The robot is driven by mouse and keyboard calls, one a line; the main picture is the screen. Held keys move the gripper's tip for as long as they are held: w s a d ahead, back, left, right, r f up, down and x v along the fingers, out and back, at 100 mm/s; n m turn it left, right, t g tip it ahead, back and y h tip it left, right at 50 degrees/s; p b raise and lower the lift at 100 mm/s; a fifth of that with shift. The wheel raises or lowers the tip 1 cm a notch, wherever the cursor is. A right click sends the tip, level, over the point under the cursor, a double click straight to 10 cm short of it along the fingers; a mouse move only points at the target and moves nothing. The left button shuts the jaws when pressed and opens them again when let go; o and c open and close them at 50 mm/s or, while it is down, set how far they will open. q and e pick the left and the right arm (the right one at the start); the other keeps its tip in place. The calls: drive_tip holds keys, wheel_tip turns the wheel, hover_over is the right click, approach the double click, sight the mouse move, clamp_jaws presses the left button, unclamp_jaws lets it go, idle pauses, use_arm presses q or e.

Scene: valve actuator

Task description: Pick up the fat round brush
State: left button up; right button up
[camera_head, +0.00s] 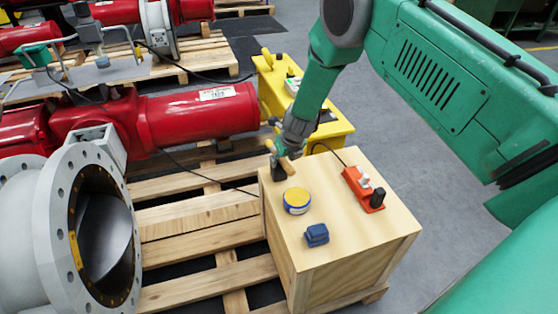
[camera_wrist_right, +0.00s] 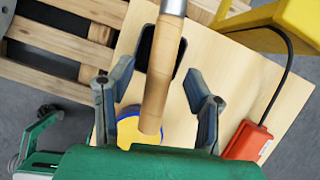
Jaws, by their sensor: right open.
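The fat round brush shows in the right wrist view as a thick wooden handle (camera_wrist_right: 160,75) with a metal collar at the top edge; its bristles are out of that view. In the head view a small wooden piece, likely its handle (camera_head: 286,163), shows just below the gripper at the box's far left corner. My right gripper (camera_head: 287,149) is over that corner. In the right wrist view the right gripper (camera_wrist_right: 159,82) is open, with one finger on each side of the handle and gaps between. My left gripper is in neither view.
A wooden box (camera_head: 340,239) carries a yellow-and-blue round tin (camera_head: 297,201), a small blue block (camera_head: 316,235) and an orange-red device (camera_head: 363,188) with a cable. A dark rectangular patch (camera_wrist_right: 146,50) lies behind the handle. A yellow case (camera_head: 337,128) stands behind; a large valve (camera_head: 55,235) is left.

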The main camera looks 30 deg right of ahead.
drive_tip(key=shift+w+f, duration=0.1)
drive_tip(key=shift+f, duration=0.15)
drive_tip(key=shift+r, duration=0.1)
clamp_jaws()
